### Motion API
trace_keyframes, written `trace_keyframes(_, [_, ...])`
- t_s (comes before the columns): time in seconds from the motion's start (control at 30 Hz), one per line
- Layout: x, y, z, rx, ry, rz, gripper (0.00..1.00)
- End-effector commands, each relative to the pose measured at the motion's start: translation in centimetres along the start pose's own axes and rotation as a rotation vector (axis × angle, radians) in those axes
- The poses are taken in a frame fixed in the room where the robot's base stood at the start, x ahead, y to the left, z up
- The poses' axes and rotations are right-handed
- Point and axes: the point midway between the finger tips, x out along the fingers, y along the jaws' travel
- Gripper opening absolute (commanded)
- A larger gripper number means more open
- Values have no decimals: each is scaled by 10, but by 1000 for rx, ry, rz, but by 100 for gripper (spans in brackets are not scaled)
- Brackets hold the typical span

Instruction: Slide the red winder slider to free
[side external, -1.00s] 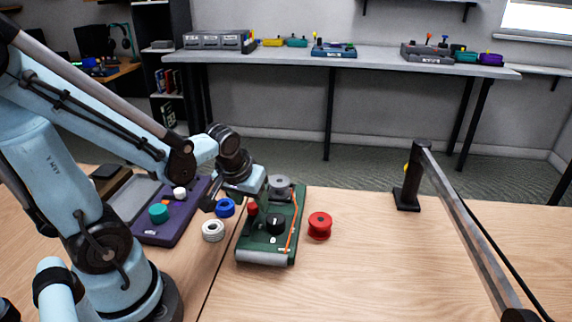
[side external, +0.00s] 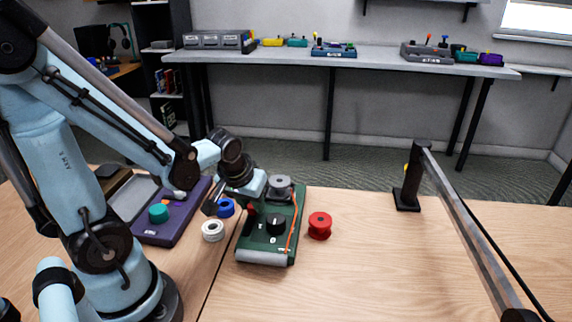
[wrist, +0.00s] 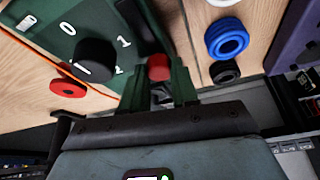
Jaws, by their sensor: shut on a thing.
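The green winder board (side external: 262,250) lies on the wooden table in the side view, with a black knob (side external: 276,225), an orange cable (side external: 294,225) and a grey spool (side external: 279,185). My gripper (side external: 250,209) is over the board's left part, at the red slider, which it mostly hides in this view. In the wrist view the red slider (wrist: 158,67) sits between the two dark fingers, and the gripper is shut on it. The black knob (wrist: 95,60) is beside it, near the white 0 and 1 marks. The slider's exact place along its track is hard to tell.
A red spool (side external: 319,225) stands right of the board. White (side external: 213,231) and blue (side external: 226,208) rings lie to its left, near a purple board (side external: 160,232) with a teal knob. The table's right side is clear up to a grey bar (side external: 460,215).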

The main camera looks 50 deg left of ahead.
Motion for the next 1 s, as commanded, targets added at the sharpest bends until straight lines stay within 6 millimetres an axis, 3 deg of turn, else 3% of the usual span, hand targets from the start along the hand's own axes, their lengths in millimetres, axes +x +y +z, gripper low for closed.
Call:
trace_keyframes(0.27, [-1, 1, 2, 2, 0, 0, 0])
trace_keyframes(0.7, [-19, 12, 44, 4, 1, 0, 0])
trace_keyframes(1.0, [-20, 13, 50, 1, -4, 0, 0])
